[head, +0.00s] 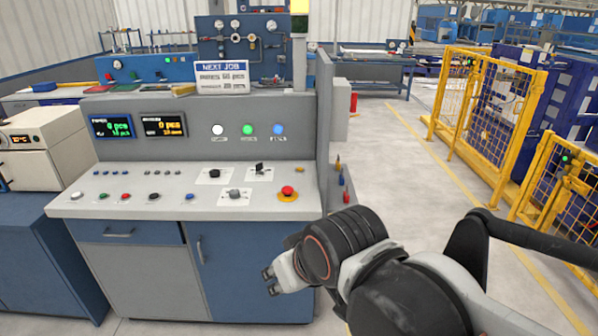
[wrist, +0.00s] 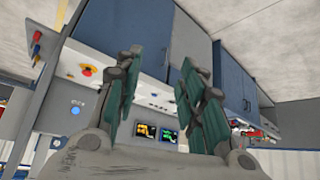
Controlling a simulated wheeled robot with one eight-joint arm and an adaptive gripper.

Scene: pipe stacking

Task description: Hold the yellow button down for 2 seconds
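The console's sloped grey panel (head: 120,208) carries a row of small buttons: white (head: 76,196), green (head: 103,196), red (head: 127,196), a dark one (head: 154,196) and blue (head: 189,197). I cannot make out a plainly yellow button among them. A red mushroom button (head: 288,191) sits on a yellow-orange ring at the panel's right; it also shows in the wrist view (wrist: 87,71). My gripper (head: 269,282) is low, in front of the console's right cabinet and apart from the panel. In the wrist view its green-padded fingers (wrist: 160,57) are spread and empty.
Two lit displays (head: 112,126) and three round lamps (head: 248,129) are on the console's upright face. A grey side wall (head: 323,125) bounds it at the right. Yellow mesh fencing (head: 490,90) stands farther right. The floor between is clear.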

